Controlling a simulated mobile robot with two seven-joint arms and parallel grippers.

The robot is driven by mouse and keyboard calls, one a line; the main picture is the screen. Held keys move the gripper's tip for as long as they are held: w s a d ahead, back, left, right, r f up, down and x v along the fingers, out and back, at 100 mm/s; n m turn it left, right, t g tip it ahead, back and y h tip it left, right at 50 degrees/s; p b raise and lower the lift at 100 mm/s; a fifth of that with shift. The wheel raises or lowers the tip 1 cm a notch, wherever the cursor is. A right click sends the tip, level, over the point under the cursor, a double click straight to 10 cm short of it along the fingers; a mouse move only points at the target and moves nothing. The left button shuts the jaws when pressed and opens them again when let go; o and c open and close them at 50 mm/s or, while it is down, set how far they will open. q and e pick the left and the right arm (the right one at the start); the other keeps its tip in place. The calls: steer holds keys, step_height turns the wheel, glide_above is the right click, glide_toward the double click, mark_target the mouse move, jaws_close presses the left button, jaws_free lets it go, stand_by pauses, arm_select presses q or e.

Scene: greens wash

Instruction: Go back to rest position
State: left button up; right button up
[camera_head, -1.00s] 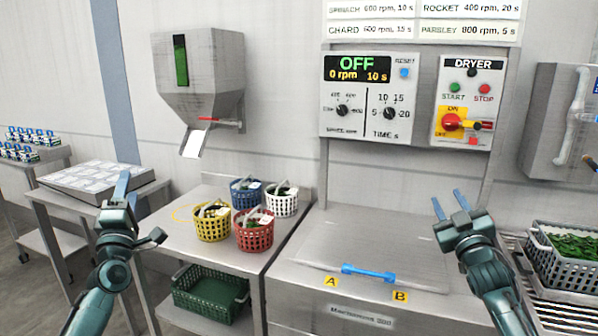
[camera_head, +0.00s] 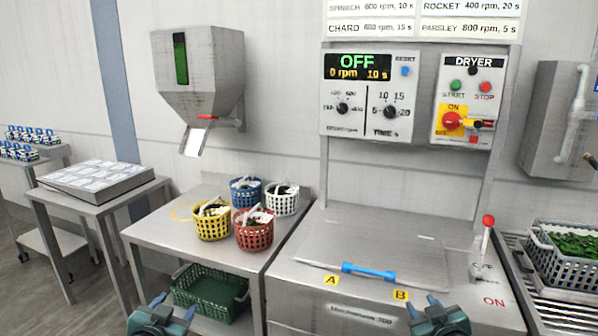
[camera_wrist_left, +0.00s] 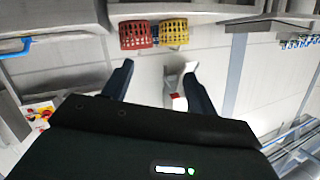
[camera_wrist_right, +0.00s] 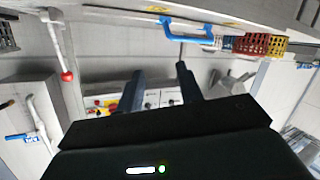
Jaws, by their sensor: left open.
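My left gripper (camera_head: 162,312) is low at the bottom edge of the head view, in front of the basket table. Its fingers are apart and empty in the left wrist view (camera_wrist_left: 160,85). My right gripper (camera_head: 425,308) is low at the bottom edge, in front of the dryer cabinet. Its fingers are apart with nothing between them in the right wrist view (camera_wrist_right: 160,85). Both grippers touch nothing that I can see. Most of both arms is out of the head view.
Blue, white, yellow and red baskets (camera_head: 254,238) stand on the steel table. A green basket (camera_head: 208,290) is on its lower shelf. The closed lid (camera_head: 380,245) has a blue handle (camera_head: 368,271). A red-knobbed lever (camera_head: 487,222) stands at right, beside a basket of greens (camera_head: 570,255).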

arm_select(q)
steer(key=s+d+f+g+h, duration=0.1)
steer(key=s+d+f, duration=0.3)
steer(key=s, duration=0.6)
steer(key=s+d+f+g+h, duration=0.1)
steer(key=s+d+f, duration=0.3)
steer(key=s, duration=0.6)
steer(key=s+d+f+g+h, duration=0.1)
steer(key=s+d+f, duration=0.3)
steer(key=s, duration=0.6)
steer(key=shift+s+d+f+n+g, duration=0.2)
steer(key=shift+d+n+g, duration=0.2)
steer(key=shift+d+g, duration=0.4)
arm_select(e)
steer(key=s+a+f+g+y, duration=0.1)
steer(key=s+a+f, duration=0.3)
steer(key=s, duration=0.6)
steer(key=s+a+f+g+y, duration=0.1)
steer(key=s+a+f, duration=0.3)
steer(key=s, duration=0.6)
steer(key=s+a+f+g+y, duration=0.1)
steer(key=s+a+f, duration=0.3)
steer(key=s, duration=0.6)
steer(key=shift+a+f+m+g, duration=0.2)
steer(key=shift+a+m+g, duration=0.1)
steer(key=shift+a+g, duration=0.5)
arm_select(q)
steer(key=shift+w, duration=0.1)
arm_select(e)
steer(key=shift+s, duration=0.1)
